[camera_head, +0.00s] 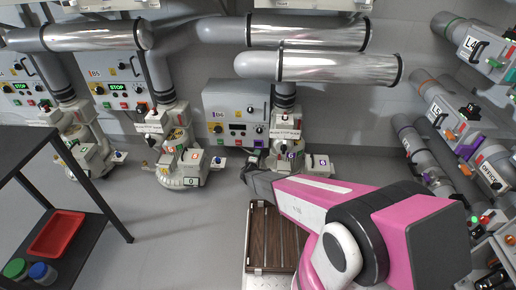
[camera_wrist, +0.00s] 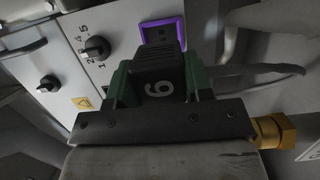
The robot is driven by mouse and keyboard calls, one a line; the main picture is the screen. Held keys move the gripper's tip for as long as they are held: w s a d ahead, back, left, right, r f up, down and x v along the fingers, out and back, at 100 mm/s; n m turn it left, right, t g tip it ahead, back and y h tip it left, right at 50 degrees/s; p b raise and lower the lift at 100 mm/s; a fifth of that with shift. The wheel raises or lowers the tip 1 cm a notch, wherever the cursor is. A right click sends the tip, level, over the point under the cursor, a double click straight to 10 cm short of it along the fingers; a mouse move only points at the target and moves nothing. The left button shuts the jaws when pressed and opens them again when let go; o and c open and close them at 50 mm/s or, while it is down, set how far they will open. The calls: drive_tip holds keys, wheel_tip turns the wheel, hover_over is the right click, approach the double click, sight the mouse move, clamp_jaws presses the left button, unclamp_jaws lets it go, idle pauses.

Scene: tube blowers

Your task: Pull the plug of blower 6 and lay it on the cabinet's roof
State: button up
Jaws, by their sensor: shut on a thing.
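My gripper (camera_wrist: 160,88) is shut on a black plug (camera_wrist: 158,70) with a white 6 on it; green finger pads grip its two sides. The plug is right in front of a purple-framed socket (camera_wrist: 162,30) on the cabinet face. I cannot tell whether its tip is still in the socket, as the plug hides the contact. In the head view the cabinet of blower 6 (camera_head: 228,106) stands in the middle, with its grey roof (camera_head: 236,81) at the top. My gripper (camera_head: 255,163) is low at the cabinet's bottom right, partly hidden by my arm.
A rotary knob (camera_wrist: 97,48) and a smaller knob (camera_wrist: 48,83) sit left of the socket. A grey cable (camera_wrist: 265,72) runs to the right. Blower 6's machine (camera_head: 288,135) stands right of the cabinet, under large silver pipes (camera_head: 320,68). A dark table (camera_head: 40,150) is at left.

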wheel_tip(320, 180, up, 42)
drive_tip(key=shift+f, duration=0.15)
idle(5.5)
